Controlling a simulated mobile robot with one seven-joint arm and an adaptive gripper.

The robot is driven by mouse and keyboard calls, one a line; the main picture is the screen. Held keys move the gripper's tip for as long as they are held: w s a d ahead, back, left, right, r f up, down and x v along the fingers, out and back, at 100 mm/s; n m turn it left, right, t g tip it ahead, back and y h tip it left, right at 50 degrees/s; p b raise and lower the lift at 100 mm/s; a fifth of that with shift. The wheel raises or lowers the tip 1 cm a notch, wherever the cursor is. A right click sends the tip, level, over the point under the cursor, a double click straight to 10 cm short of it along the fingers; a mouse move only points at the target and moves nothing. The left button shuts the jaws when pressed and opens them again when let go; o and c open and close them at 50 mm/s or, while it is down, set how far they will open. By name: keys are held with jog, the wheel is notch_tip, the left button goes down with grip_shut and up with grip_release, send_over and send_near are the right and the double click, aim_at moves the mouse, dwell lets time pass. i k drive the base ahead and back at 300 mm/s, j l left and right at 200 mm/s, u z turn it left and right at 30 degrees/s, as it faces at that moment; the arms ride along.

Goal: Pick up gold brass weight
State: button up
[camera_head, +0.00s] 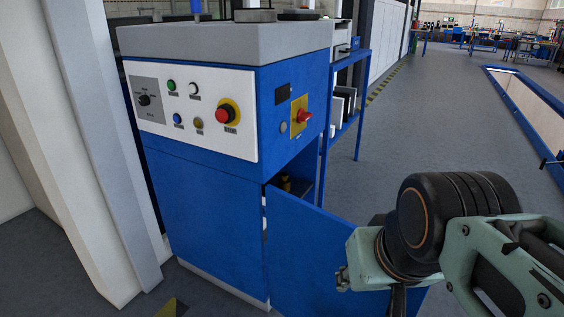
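A small gold-yellow object (286,184), possibly the brass weight, shows in the dark opening of the blue machine cabinet (205,215). It is partly hidden by the cabinet door (312,255), and its full shape cannot be made out. The door stands ajar at the cabinet's right side. The outer part of my arm (372,262) is at the lower right, in front of the door's right part in the picture. My gripper's fingers do not show clearly, and no held object is visible.
The cabinet's upper part has a white button panel (188,108) and a red switch (304,116) on a yellow plate. A blue shelf rack (350,105) stands behind it. A pale column (105,130) is at the left. The grey floor (430,120) right of the rack is clear.

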aim_at(284, 182)
jog(key=k+l+u, duration=0.1)
jog(key=l, duration=0.25)
jog(key=k+l, duration=0.25)
jog(key=k+l+u, duration=0.15)
jog(key=l, duration=0.3)
jog(key=l+u, duration=0.2)
jog(key=l, duration=0.25)
jog(key=l+u, duration=0.25)
jog(key=l, duration=0.5)
jog(key=i+l+u, duration=0.1)
jog(key=l+u, duration=0.15)
jog(key=l, duration=0.55)
jog(key=i+l+u, duration=0.1)
jog(key=l, duration=0.25)
jog(key=i+l+u, duration=0.15)
jog(key=l, duration=0.25)
jog(key=i+l+u, duration=0.1)
jog(key=l, duration=0.3)
jog(key=i+l+u, duration=0.15)
jog(key=l, duration=0.2)
jog(key=i+l+u, duration=0.15)
jog(key=l, duration=0.2)
jog(key=i+l+u, duration=0.15)
jog(key=l, duration=0.25)
jog(key=i+l+u, duration=0.25)
jog(key=i+l, duration=0.25)
jog(key=l, duration=0.25)
